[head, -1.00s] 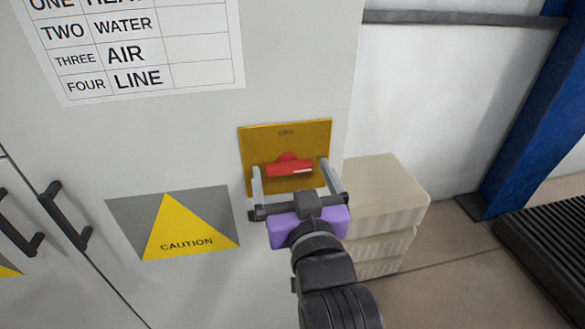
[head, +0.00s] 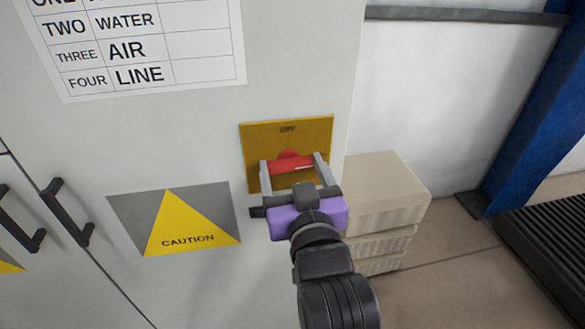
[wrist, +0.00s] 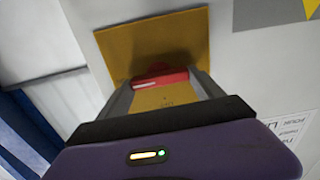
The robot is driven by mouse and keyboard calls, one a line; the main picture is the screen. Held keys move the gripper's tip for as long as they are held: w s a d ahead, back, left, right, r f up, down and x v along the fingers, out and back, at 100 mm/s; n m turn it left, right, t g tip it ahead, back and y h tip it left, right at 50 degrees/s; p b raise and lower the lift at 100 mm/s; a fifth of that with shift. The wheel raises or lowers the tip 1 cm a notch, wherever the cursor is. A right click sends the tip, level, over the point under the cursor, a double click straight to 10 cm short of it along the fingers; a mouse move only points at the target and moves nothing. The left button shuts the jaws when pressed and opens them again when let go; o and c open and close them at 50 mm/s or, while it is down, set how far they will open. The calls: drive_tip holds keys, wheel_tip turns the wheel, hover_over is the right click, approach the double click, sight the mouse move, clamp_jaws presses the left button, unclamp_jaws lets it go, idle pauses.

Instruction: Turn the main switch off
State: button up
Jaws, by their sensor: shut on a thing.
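The main switch is a red handle (head: 291,164) on a yellow plate (head: 318,136) with a small label near its top edge, on the grey cabinet's front. The handle lies roughly level across the plate. My gripper (head: 292,163) has one finger at each end of the handle and is shut on it. The wrist view shows the red handle (wrist: 160,79) between the two finger tips, in front of the yellow plate (wrist: 150,40). The fingers and purple gripper body hide the lower part of the plate in the head view.
The grey cabinet (head: 215,130) carries a caution sign (head: 180,220), a word chart (head: 150,50) and black door handles (head: 66,212) at left. Beige stacked boxes (head: 385,195) stand just right of my gripper. A blue post (head: 535,110) is further right.

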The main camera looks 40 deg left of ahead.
drive_tip(key=shift+n, duration=0.3)
drive_tip(key=n+b, duration=0.1)
drive_tip(key=n, duration=0.2)
drive_tip(key=shift+f+n, duration=0.1)
drive_tip(key=shift+n, duration=0.3)
drive_tip(key=n+b, duration=0.1)
drive_tip(key=n, duration=0.3)
drive_tip(key=shift+s+n+b, duration=0.1)
drive_tip(key=shift+n+b, duration=0.2)
drive_tip(key=n+b, duration=0.1)
drive_tip(key=n, duration=0.3)
drive_tip(key=shift+a+f+b, duration=0.1)
drive_tip(key=shift+f+b, duration=0.05)
drive_tip(key=shift+b, duration=0.2)
drive_tip(key=shift+s+n+b, duration=0.1)
drive_tip(key=shift+n+b, duration=0.65)
drive_tip(key=shift+n, duration=1.75)
drive_tip(key=o, duration=1.4)
drive_tip(key=shift+c, duration=0.2)
